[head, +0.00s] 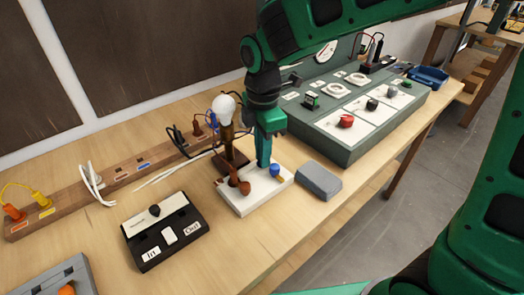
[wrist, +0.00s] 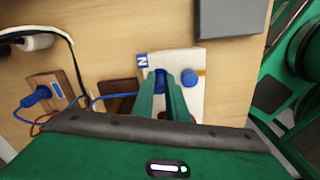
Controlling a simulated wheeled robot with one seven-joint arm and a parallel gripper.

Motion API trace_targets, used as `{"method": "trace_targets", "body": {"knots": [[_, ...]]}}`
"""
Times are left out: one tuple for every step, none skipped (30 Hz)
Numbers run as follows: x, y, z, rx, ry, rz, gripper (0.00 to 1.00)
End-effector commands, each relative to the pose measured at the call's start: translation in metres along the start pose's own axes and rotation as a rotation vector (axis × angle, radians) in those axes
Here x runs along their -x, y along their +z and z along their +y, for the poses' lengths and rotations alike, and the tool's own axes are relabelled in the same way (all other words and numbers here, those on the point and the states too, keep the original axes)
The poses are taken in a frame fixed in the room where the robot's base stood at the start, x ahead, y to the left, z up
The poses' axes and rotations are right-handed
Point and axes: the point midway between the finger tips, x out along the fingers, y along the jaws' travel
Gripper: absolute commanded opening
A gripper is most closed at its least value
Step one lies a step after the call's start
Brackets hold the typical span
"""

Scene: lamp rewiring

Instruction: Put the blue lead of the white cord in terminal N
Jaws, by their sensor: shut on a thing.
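The white terminal block (head: 265,194) lies on the bench; it also shows in the wrist view (wrist: 190,58) with a blue N label (wrist: 142,60) at its corner. My gripper (head: 264,163) points down over the far part of the block. In the wrist view its fingers (wrist: 164,78) are closed around a blue piece (wrist: 160,79), seemingly the blue lead, near the N label. Whether it sits in the terminal is hidden by the fingers. A blue knob (head: 275,170) stands on the block just right of the fingers. A brown lead end (head: 243,187) is at the block's left side.
A lamp bulb (head: 223,105) stands behind the block. A grey block (head: 319,180) lies to its right, a black switch box (head: 166,232) to its left. A wooden rail (head: 70,203) holds several plugs. A grey-green test panel (head: 350,150) stands behind right.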

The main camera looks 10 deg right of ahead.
Motion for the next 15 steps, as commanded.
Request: {"method": "trace_targets", "body": {"knots": [[-0.0006,0.0,0.0,0.0,0.0,0.0,0.0],[-0.001,0.0,-0.0001,0.0,0.0,0.0,0.0],[-0.0014,0.0,0.0,0.0,0.0,0.0,0.0],[-0.0017,0.0,0.0,0.0,0.0,0.0,0.0],[-0.002,0.0,0.0,0.0,0.0,0.0,0.0],[-0.0024,0.0001,0.0,0.0,0.0,0.0,0.0],[-0.0027,0.0001,0.0,0.0,0.0,0.0,0.0],[-0.003,0.0001,0.0,0.0,0.0,0.0,0.0],[-0.0034,0.0001,-0.0001,0.0,0.0,0.0,0.0],[-0.0037,0.0001,-0.0001,0.0,0.0,0.0,0.0],[-0.0041,0.0001,-0.0001,0.0,0.0,0.0,0.0],[-0.0045,0.0001,-0.0001,0.0,0.0,0.0,0.0],[-0.0048,0.0002,-0.0001,0.0,0.0,0.0,0.0],[-0.0051,0.0002,-0.0001,0.0,0.0,0.0,0.0],[-0.0055,0.0002,-0.0002,0.0,-0.001,0.0,0.0]]}}
